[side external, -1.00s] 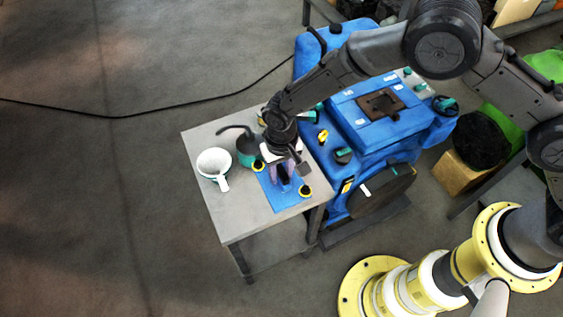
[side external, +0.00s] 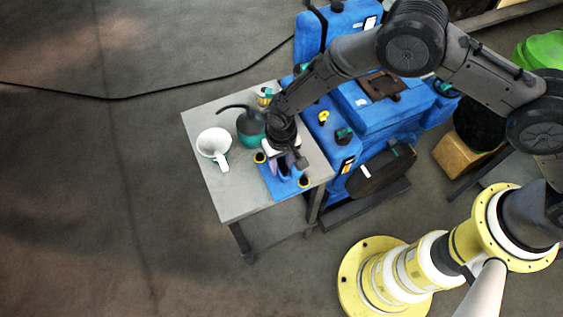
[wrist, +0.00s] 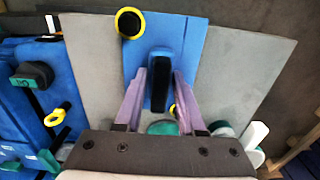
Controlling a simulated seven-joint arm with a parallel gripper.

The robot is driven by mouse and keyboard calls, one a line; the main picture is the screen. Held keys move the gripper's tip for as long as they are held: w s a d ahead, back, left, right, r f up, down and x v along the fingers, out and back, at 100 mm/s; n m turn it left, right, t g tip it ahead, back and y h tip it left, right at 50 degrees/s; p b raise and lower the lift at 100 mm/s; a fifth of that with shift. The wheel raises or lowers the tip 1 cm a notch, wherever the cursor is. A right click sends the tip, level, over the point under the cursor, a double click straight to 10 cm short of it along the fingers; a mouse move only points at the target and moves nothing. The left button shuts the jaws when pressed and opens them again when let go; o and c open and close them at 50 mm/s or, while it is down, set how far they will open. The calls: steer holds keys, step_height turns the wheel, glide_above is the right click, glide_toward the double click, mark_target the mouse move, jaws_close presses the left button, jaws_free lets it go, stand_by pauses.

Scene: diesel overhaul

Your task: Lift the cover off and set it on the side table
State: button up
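The cover is a blue plate (side external: 270,190) with yellow-ringed black knobs and a raised handle. It is off the blue engine and over the front right part of the grey side table (side external: 235,206), close to its edge. My gripper (side external: 289,163) is above the plate, with its purple fingers on either side of the handle.
A white funnel (side external: 212,141), a teal can with a dark spout (side external: 250,131) and a small tin (side external: 264,95) stand on the table left of and behind the cover. The blue engine (side external: 365,105) is close on the right. The table's front left is clear.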

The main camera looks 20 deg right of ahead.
steer(key=o, duration=0.5)
steer(key=shift+c, duration=0.2)
steer(key=shift+s, duration=0.1)
